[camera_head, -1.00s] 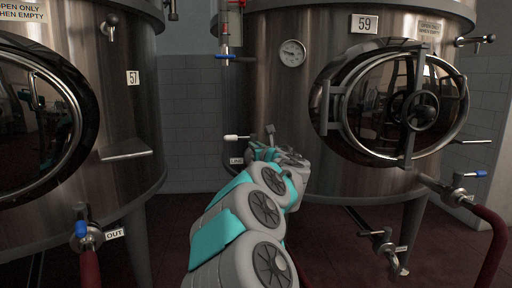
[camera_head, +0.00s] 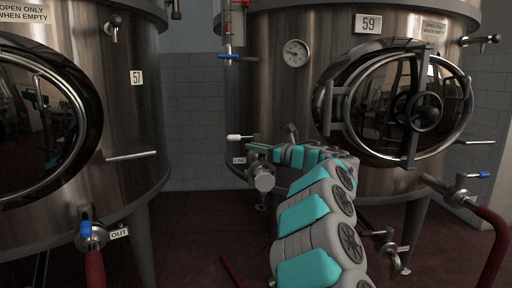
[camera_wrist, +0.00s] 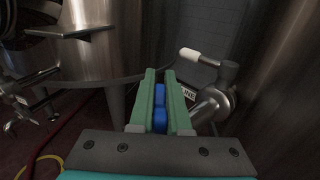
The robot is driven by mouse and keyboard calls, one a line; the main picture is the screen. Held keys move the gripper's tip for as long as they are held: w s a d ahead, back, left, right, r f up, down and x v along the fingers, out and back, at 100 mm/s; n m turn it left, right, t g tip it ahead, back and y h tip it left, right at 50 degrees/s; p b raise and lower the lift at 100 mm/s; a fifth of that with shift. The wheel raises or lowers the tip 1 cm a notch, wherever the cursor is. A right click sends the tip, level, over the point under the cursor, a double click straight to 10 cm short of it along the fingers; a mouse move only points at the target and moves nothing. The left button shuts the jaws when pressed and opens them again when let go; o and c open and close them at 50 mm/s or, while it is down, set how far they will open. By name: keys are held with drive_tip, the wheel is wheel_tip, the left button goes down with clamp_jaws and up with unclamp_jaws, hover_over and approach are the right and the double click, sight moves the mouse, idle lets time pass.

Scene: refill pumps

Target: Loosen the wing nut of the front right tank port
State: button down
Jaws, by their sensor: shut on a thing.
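The right tank (camera_head: 262,90), numbered 59, has a front port (camera_head: 263,180) low on its left side, with a round grey end and a white-handled lever (camera_head: 238,137) by a LINE label. My gripper (camera_head: 256,148) is at this port, just above its round end. In the wrist view my gripper (camera_wrist: 160,98) has its two green fingers nearly closed, with a blue part between them. The port's metal fitting (camera_wrist: 212,105) is just right of the fingers. The wing nut's shape cannot be made out; the fingers hide that spot.
The left tank (camera_head: 135,110), numbered 57, has a blue-handled OUT valve (camera_head: 92,235) with a red hose. The right tank also bears an oval hatch (camera_head: 455,110), a blue-handled valve (camera_head: 465,195) and a lower outlet (camera_head: 388,250).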

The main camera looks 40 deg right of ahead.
drive_tip(key=n+g+y, duration=0.1)
drive_tip(key=y, duration=0.1)
drive_tip(key=n+g+y, duration=0.1)
drive_tip(key=n+y, duration=0.1)
drive_tip(key=a+n+y+p, duration=0.1)
drive_tip(key=y, duration=0.1)
drive_tip(key=shift+s+n+g, duration=0.25)
drive_tip(key=shift+n+g, duration=0.05)
drive_tip(key=shift+g, duration=0.1)
drive_tip(key=shift+s+a+n+g+y+p, duration=0.15)
drive_tip(key=shift+n+g+y+p, duration=0.25)
drive_tip(key=shift+n+g+y, duration=0.4)
drive_tip(key=c, duration=0.9)
unclamp_jaws()
drive_tip(key=shift+y, duration=0.3)
drive_tip(key=shift+b+v, duration=0.35)
drive_tip(key=shift+v, duration=3.55)
drive_tip(key=shift+o, duration=0.3)
